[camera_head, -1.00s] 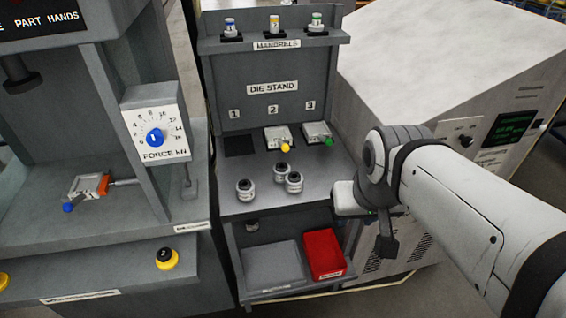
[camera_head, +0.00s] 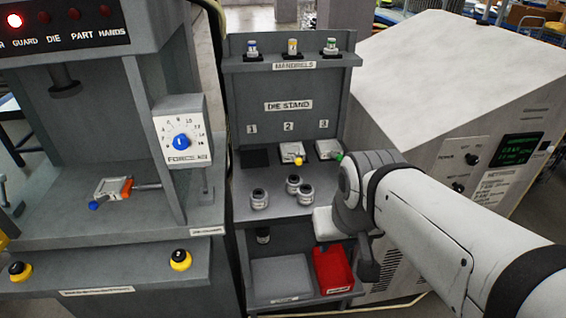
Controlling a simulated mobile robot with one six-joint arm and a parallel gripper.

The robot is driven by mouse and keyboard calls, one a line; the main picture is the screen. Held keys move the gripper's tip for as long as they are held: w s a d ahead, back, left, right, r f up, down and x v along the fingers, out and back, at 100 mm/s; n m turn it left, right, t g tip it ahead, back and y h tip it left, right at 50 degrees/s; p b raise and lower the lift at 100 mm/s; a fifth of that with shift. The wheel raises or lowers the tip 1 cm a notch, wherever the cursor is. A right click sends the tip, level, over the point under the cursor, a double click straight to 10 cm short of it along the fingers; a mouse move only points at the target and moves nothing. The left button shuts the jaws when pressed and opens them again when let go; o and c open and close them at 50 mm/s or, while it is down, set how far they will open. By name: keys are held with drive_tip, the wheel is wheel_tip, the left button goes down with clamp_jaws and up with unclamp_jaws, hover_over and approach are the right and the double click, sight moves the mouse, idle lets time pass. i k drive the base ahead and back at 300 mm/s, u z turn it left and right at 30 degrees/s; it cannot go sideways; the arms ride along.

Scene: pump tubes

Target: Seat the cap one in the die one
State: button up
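A small grey die with a blue knob (camera_head: 109,190) and an orange part lies on the press bed at the left. On the die stand (camera_head: 240,205), place 1 is a bare dark pad; dies with a yellow knob (camera_head: 292,152) and a green knob (camera_head: 329,148) are at places 2 and 3. My arm's end (camera_head: 368,262) hangs right of the stand. Its fingers cannot be made out, nor whether it holds anything.
Several mandrels (camera_head: 292,47) stand on the stand's upper shelf. A red bin (camera_head: 332,269) and a grey tray (camera_head: 280,277) are below. The press has a force dial (camera_head: 181,142) and yellow-ringed buttons (camera_head: 180,260). A large pale machine (camera_head: 440,90) is at the right.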

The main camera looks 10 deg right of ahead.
sight(111, 187)
drive_tip(key=z, duration=0.05)
drive_tip(key=i, duration=1)
drive_tip(key=u, duration=0.05)
